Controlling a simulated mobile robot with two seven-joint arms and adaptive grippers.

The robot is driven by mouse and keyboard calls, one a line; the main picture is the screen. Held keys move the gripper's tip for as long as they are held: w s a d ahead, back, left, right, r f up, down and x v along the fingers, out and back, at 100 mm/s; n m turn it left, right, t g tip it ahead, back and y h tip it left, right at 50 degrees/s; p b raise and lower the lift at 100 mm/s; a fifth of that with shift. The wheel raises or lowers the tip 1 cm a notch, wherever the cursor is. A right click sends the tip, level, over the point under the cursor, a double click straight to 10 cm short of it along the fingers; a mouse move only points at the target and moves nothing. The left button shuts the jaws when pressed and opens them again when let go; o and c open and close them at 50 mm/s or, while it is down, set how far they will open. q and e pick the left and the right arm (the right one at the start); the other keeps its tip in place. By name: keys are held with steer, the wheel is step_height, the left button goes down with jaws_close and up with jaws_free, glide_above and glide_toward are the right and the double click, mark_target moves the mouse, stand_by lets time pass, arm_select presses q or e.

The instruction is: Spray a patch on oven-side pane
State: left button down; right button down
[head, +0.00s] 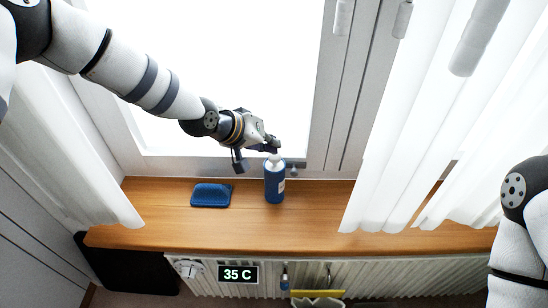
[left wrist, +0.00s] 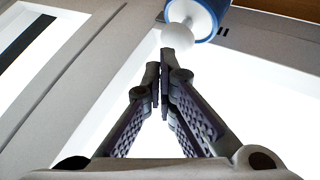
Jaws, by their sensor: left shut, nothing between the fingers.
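A blue spray bottle (head: 274,184) with a pale top stands upright on the wooden sill, in front of the window pane (head: 220,70). In the left wrist view the bottle (left wrist: 207,12) shows at the top edge, with its rounded white top (left wrist: 177,38) just beyond the fingertips. My left gripper (head: 271,148) is at the height of the bottle's top; its fingers (left wrist: 160,82) are shut with nothing between them. I cannot tell whether they touch the bottle. My right arm shows at the right edge, but its gripper is out of view.
White curtains (head: 400,130) hang at both sides. Below are a ribbed radiator (head: 385,277) and a display reading 35 C (head: 238,274). The sill between bottle and right curtain is clear.

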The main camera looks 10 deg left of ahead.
arm_select(q)
steer(key=shift+f, duration=0.55)
arm_select(e)
steer(key=shift+s+f, duration=0.15)
steer(key=shift+s, duration=0.05)
stand_by(0.4)
arm_select(q)
steer(key=shift+r, duration=1.1)
arm_select(e)
steer(key=shift+w+r, duration=0.4)
